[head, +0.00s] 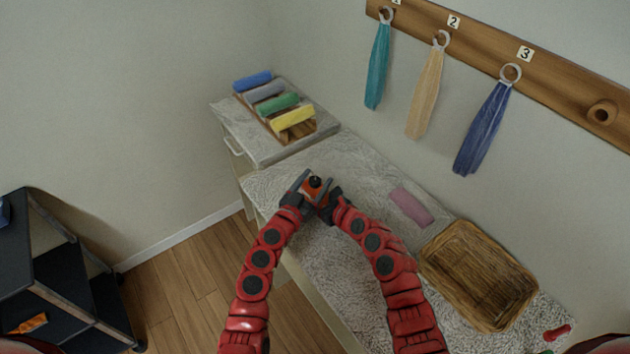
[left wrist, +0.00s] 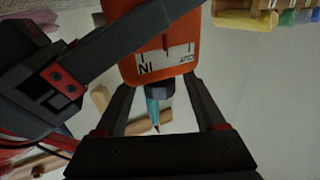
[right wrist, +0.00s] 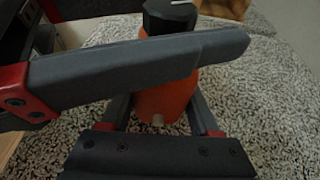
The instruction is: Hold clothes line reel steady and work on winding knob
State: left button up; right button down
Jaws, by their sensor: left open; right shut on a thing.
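The clothes line reel is a small orange body with a black winding knob (head: 315,181) on top, above the worktop. My right gripper (head: 327,197) is shut on the reel, whose orange body (right wrist: 165,100) shows between its fingers in the right wrist view. My left gripper (head: 303,184) is open beside the knob. In the left wrist view the knob (left wrist: 158,88) shows between its spread fingers, and the reel (left wrist: 163,45) carries a white label with IN and OUT, upside down. A dark finger crosses in front of the reel in the right wrist view and hides part of it.
A wicker basket (head: 437,255) and a pink towel (head: 410,207) lie on the speckled worktop (head: 325,240). A rack with several rolled towels (head: 277,101) stands at the back. Towels, such as a blue one (head: 483,130), hang from a wooden rail (head: 560,75). A dark cart (head: 60,262) stands at the left.

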pick_arm(q)
grip_shut()
jog(key=shift+a+f+m+g+h, duration=0.1)
jog(key=shift+m+g+h, duration=0.2)
jog(key=shift+h, duration=0.3)
jog(key=m+g+h, duration=0.2)
jog(key=h, duration=0.1)
jog(key=shift+w+a+m+g, duration=0.1)
jog(key=shift+m+g, duration=0.2)
jog(key=shift+m, duration=0.1)
jog(key=shift+m+g+h, duration=1.6)
jog(key=shift+m+g, duration=0.1)
jog(key=shift+g, duration=0.4)
jog(key=shift+d+m+g, duration=0.2)
jog(key=shift+m+g, duration=0.1)
jog(key=shift+g, duration=0.1)
jog(key=shift+s+g+h, duration=0.25)
jog(key=shift+g+h, duration=0.05)
jog(key=shift+h, duration=0.1)
grip_release()
